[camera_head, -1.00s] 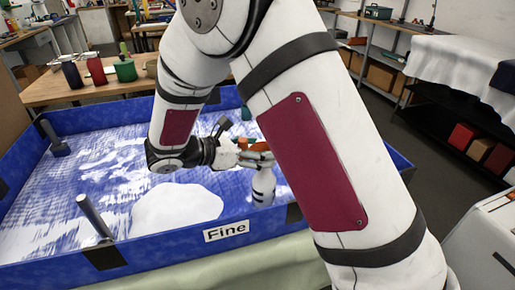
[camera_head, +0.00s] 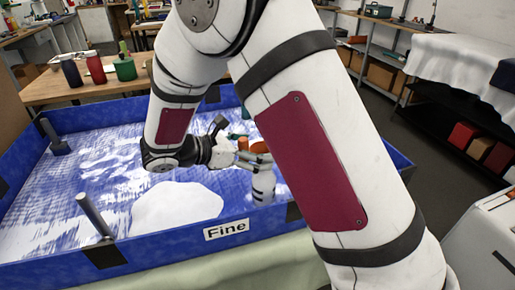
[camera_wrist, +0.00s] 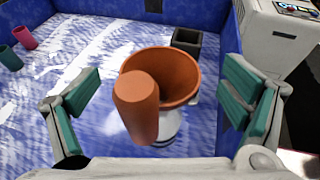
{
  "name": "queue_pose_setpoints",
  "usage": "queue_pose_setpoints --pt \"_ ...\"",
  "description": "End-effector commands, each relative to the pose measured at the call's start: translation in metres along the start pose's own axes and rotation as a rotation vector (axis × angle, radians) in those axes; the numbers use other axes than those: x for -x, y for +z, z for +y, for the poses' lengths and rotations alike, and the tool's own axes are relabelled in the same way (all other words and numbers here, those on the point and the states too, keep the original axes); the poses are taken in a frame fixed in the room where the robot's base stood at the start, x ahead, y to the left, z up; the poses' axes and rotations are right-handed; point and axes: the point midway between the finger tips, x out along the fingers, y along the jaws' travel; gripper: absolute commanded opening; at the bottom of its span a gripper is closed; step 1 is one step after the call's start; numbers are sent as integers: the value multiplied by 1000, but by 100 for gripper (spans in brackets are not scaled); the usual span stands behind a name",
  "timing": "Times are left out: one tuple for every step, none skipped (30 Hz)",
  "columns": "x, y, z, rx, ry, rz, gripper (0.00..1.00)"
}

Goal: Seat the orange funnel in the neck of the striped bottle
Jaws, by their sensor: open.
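The orange funnel (camera_wrist: 182,72) has its wide mouth facing up, with a thick orange grip (camera_wrist: 137,110) on the side toward me. The striped bottle (camera_wrist: 168,128), white with dark bands, stands upright below it. In the head view the funnel (camera_head: 260,147) is on top of the bottle (camera_head: 263,187). Its spout and the bottle's neck are hidden, so how deep it sits cannot be told. My gripper (camera_wrist: 160,95) is open, its teal-padded fingers wide apart on either side of the grip, touching nothing visible. It also shows in the head view (camera_head: 243,156).
The blue-walled tray (camera_head: 160,246), labelled Fine, holds a white mound (camera_head: 177,205) and grey posts. A dark square cup (camera_wrist: 187,40) is behind the funnel in the wrist view. Small teal and pink things lie at its left. My arm covers much of the head view.

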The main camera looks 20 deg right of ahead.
Motion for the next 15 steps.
queue_pose_setpoints --pt "8 0 1 -1 4 1 92" --pt "13 0 1 -1 5 1 92" --pt "20 -1 1 0 6 2 92" --pt "26 0 0 0 5 2 92" --pt "32 0 1 -1 6 1 92" --pt "41 -1 1 -1 7 2 92" --pt "47 -1 1 -1 6 1 92" --pt "54 -1 1 0 6 2 92" --pt "62 -1 1 0 7 2 92" --pt "68 0 1 -1 5 1 92" --pt "73 -1 1 0 5 2 92" --pt "80 0 1 -1 6 1 92" --pt "85 0 0 -1 5 1 92" --pt "90 0 0 -1 4 1 92" --pt "95 -1 0 0 4 1 92"
